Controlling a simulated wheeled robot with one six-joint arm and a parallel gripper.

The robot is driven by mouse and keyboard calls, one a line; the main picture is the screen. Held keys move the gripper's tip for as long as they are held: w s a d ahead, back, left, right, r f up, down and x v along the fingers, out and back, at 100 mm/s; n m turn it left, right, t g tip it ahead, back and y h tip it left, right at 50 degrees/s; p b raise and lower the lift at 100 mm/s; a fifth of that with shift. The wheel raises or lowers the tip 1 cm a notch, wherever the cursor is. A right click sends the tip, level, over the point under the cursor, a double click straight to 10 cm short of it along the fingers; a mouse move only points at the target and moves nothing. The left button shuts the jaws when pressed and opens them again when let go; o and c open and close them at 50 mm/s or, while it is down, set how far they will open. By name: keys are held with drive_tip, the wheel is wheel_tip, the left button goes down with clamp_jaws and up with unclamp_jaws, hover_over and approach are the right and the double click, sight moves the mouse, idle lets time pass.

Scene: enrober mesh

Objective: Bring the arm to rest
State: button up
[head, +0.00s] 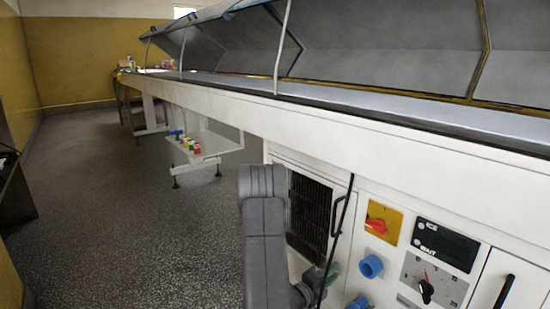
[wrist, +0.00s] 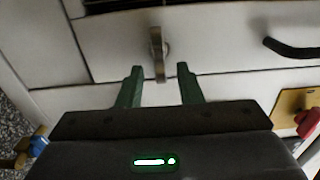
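My gripper (wrist: 160,76) shows in the wrist view with its two green fingers spread apart. Nothing is held between them. Beyond the fingertips a metal latch (wrist: 158,52) stands on the white machine front; I cannot tell how far the fingers are from it, but no contact is clear. In the head view my grey arm is bent low in front of the machine (head: 400,130). A bit of green by the cabinet, perhaps a finger, shows beside it; the rest of the gripper is hidden.
The panel carries a yellow plate with a red switch (head: 377,226), a blue socket (head: 371,266), a dial (head: 426,290) and a black handle (head: 338,216). A dark vent (head: 309,212) is behind my arm. The speckled floor (head: 120,220) at left is open.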

drive_tip(key=p+v, duration=0.3)
drive_tip(key=v, duration=1)
drive_tip(key=b+x, duration=0.3)
drive_tip(key=x, duration=0.9)
drive_tip(key=shift+w+d, duration=0.15)
drive_tip(key=shift+d, duration=0.2)
drive_tip(key=shift+w+r+n, duration=0.1)
drive_tip(key=shift+r+n, duration=0.1)
drive_tip(key=shift+n, duration=1.05)
drive_tip(key=shift+w+r+n, duration=0.1)
drive_tip(key=shift+r+n, duration=0.1)
drive_tip(key=shift+n, duration=1.05)
